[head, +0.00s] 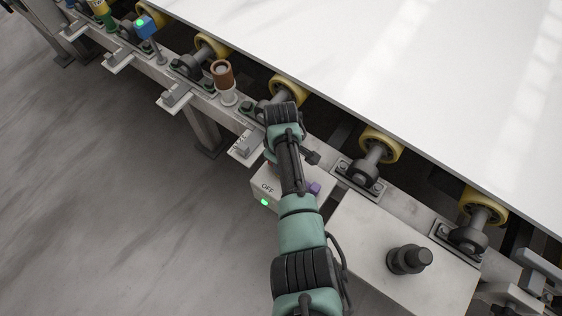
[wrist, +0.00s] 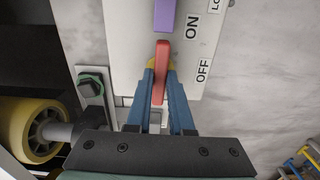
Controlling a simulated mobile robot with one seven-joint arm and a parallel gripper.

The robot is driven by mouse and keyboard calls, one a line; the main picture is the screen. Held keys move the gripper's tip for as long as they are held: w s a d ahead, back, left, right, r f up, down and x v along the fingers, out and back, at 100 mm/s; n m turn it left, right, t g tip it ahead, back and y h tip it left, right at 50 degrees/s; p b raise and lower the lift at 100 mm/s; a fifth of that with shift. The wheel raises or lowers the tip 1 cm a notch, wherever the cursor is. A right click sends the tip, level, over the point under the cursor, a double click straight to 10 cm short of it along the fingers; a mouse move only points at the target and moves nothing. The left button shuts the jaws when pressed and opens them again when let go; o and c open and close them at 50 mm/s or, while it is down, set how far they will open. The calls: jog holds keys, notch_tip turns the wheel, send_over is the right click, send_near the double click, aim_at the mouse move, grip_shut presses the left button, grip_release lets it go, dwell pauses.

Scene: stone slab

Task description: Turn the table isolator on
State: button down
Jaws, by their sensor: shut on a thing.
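The isolator box is a pale box on the frame beside the slab; in the head view its corner (head: 258,183) shows an OFF label and a green light, and my arm covers its middle. In the wrist view, its pale face (wrist: 130,25) bears ON and OFF labels. A red handle (wrist: 162,47) stands out from this face, nearer the OFF label than the ON label. My gripper (wrist: 162,68) has its blue fingers shut on the red handle, one on each side. A purple block (wrist: 164,14) sits above the handle, and also shows in the head view (head: 314,188).
The large white slab (head: 400,60) rests on yellow rollers (head: 380,145) along the frame. A pale box with a black knob (head: 408,259) is at the lower right. A brown-topped post (head: 222,75) stands left of my arm. The grey floor at left is clear.

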dwell(0.4)
jog(key=c, duration=0.8)
grip_release()
notch_tip(320, 180, up, 13)
jog(key=p, duration=0.1)
jog(key=shift+p, duration=0.4)
